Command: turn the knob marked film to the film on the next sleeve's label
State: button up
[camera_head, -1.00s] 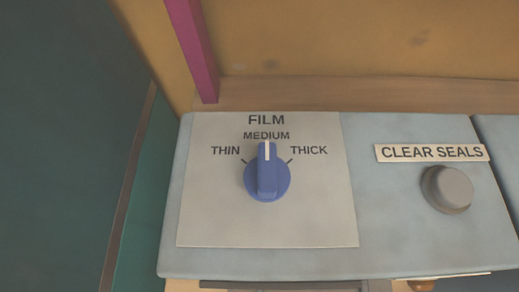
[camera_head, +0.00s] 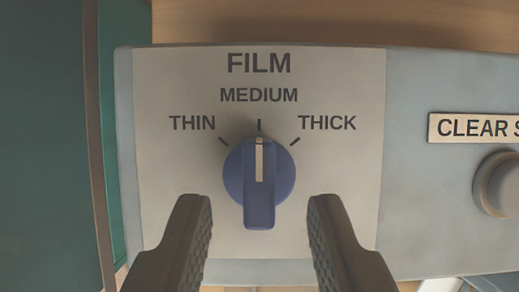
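The blue film knob (camera_head: 260,178) sits on a pale plate (camera_head: 345,215) marked FILM. Its white pointer line points straight up at MEDIUM, with THIN to the left and THICK to the right. My gripper (camera_head: 258,205) is open, with one dark ridged finger on each side of the knob's lower part. Gaps show between both fingers and the knob in the picture. How far the fingertips are from the plate in depth I cannot tell. No sleeve or sleeve label is in view.
A grey round button (camera_head: 496,184) sits to the right, under a label (camera_head: 475,128) that reads CLEAR S before the picture edge cuts it. A dark green surface (camera_head: 45,150) stands at the left. A wooden surface (camera_head: 330,20) lies behind the panel.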

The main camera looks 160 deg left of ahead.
jog(key=shift+w+d+f, duration=0.1)
jog(key=shift+w+f, duration=0.15)
jog(key=shift+f, duration=0.4)
jog(key=shift+c, duration=0.2)
grip_shut()
jog(key=shift+d+n+y, duration=0.15)
jog(key=shift+n+y, duration=0.45)
jog(key=shift+n, duration=0.8)
